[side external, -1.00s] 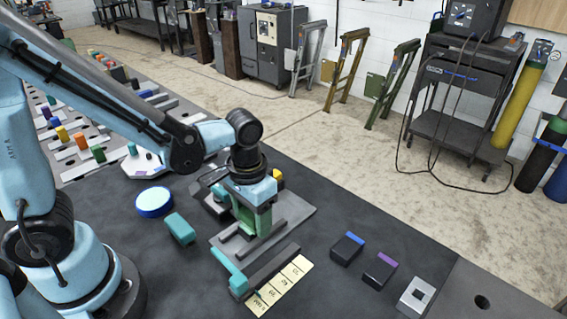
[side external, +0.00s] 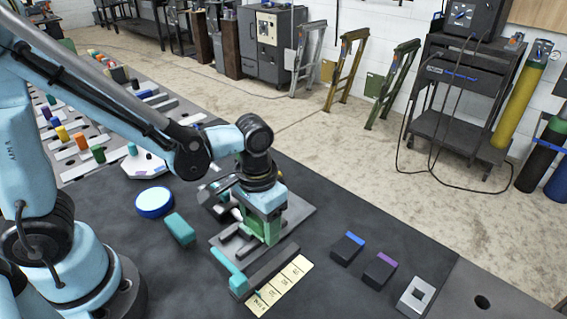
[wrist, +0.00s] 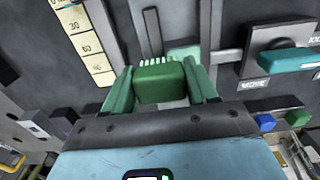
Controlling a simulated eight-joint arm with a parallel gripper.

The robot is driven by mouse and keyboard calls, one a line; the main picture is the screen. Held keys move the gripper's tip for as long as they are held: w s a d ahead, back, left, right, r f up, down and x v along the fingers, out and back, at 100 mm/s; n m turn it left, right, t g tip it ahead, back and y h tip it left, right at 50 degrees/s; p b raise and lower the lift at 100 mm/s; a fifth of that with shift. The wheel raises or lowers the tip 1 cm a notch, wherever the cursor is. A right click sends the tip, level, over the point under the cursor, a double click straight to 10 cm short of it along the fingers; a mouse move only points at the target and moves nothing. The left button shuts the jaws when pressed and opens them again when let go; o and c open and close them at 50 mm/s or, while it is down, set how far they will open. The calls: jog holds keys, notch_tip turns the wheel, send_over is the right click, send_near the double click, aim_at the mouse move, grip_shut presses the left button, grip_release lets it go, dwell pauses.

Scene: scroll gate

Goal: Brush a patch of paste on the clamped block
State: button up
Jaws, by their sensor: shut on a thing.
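My gripper (side external: 262,228) points down over the grey clamp fixture (side external: 300,212) in the side view. In the wrist view its green fingers (wrist: 160,74) are shut on a green brush (wrist: 160,88), whose pale bristles (wrist: 152,46) show beyond the fingertips. A pale green patch (wrist: 186,52) shows on a grey surface beside the bristles; I cannot tell whether the bristles touch it. The clamped block is mostly hidden by my gripper in the side view. A teal bar (side external: 228,268) lies at the fixture's front left.
A numbered cream strip (side external: 281,285) lies in front of the fixture. A round blue-rimmed dish (side external: 154,202) and a teal block (side external: 180,230) stand left. Dark blocks with blue (side external: 347,248) and purple (side external: 380,270) tops and a grey square-holed block (side external: 416,297) stand right.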

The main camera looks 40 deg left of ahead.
jog(key=shift+r, duration=4.1)
